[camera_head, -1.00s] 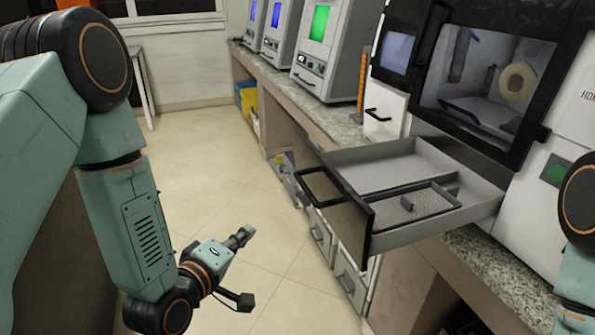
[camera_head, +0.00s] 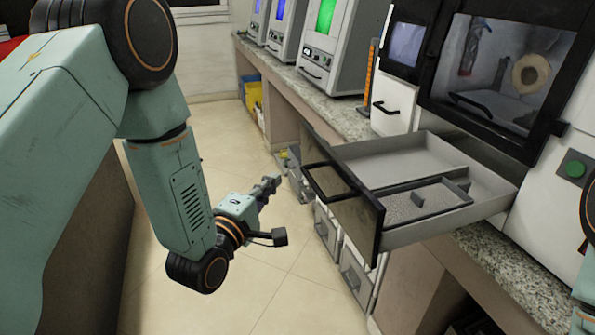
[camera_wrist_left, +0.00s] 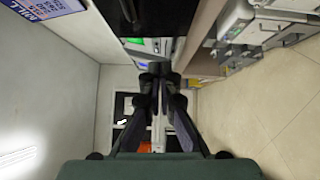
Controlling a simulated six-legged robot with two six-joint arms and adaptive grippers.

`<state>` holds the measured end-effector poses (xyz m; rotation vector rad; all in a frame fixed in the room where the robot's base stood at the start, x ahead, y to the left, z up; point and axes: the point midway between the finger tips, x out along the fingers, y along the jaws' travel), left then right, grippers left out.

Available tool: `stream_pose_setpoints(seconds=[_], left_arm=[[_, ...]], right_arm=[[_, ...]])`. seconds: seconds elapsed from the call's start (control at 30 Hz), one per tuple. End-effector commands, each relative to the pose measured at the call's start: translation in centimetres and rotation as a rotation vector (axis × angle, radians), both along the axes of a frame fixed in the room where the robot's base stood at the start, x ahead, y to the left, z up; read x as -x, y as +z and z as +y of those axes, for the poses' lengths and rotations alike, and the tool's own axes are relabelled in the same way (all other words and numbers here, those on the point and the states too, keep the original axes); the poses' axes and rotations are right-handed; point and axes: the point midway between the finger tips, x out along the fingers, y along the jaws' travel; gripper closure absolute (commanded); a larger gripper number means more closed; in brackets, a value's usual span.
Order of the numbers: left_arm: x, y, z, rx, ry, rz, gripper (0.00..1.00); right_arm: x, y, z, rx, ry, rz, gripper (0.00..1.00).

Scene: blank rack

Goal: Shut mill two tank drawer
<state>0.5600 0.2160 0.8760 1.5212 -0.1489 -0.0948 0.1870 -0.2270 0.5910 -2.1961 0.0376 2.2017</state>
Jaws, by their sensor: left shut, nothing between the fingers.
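The mill's tank drawer (camera_head: 430,148) is pulled out from the machine in the head view. It is a grey tray with a dark front panel (camera_head: 360,222) and a black bar handle (camera_head: 318,190). A smaller grey inset in it holds grainy material. My left gripper (camera_head: 269,186) is left of the drawer front, apart from it, pointing toward it. In the left wrist view its fingers (camera_wrist_left: 161,82) are together with nothing between them.
The milling machine (camera_head: 500,75) with its dark-framed window stands behind the drawer. A granite counter (camera_head: 345,115) carries more machines with lit screens. Cabinet drawers (camera_head: 355,270) are below it, some standing open. The tiled floor left of the drawer is clear.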

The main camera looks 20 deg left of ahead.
Motion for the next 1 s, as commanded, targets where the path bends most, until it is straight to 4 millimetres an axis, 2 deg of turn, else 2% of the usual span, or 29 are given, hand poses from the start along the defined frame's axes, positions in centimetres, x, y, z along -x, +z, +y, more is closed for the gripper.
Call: stream_pose_setpoints(seconds=[0.2, 0.3, 0.57, 1.0], left_arm=[[-4.3, 0.2, -0.7, -0.001, -0.002, -0.004, 1.0], [-5.0, 0.2, -1.8, -0.003, -0.006, -0.001, 1.0], [-6.2, 0.4, -3.5, -0.002, -0.003, 0.0, 1.0], [-6.4, 0.4, -3.8, 0.0, 0.0, 0.0, 1.0]], right_arm=[[0.0, -0.9, 0.0, 0.0, 0.0, 0.0, 1.0], [0.0, -1.1, 0.0, 0.0, 0.0, 0.0, 1.0], [0.0, -1.5, 0.0, 0.0, 0.0, 0.0, 1.0], [0.0, -1.5, 0.0, 0.0, 0.0, 0.0, 1.0]])
